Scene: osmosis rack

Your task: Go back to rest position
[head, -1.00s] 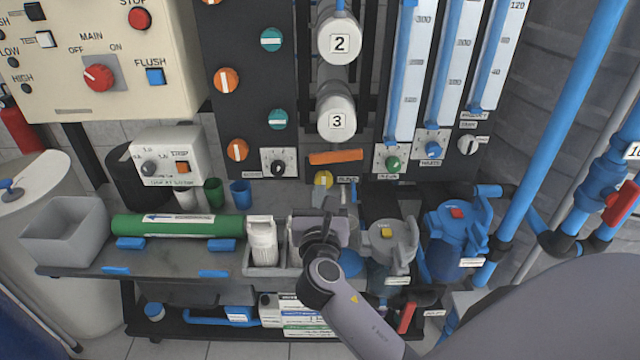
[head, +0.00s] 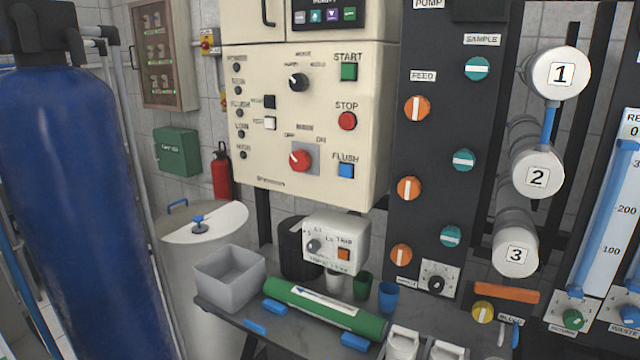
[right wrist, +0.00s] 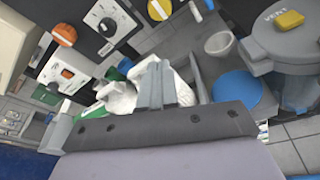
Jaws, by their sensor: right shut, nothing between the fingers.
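My right gripper (right wrist: 156,86) shows in the right wrist view. Its two grey fingers are together with nothing between them. A white bottle (right wrist: 118,98) is seen just beyond and beside the fingers; I cannot tell the gap between them. A grey housing with a yellow button marked VENT (right wrist: 285,45) is on the right of that view, with a blue round part (right wrist: 237,88) between it and the fingers. Neither gripper shows in the head view, and my left gripper is in no view.
In the head view a green cylinder (head: 322,309) and a grey bin (head: 230,280) sit on the bench. A control panel (head: 270,75), a dark valve panel (head: 440,130) and numbered vessels (head: 538,172) stand behind. A tall blue tank (head: 75,190) is at the left.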

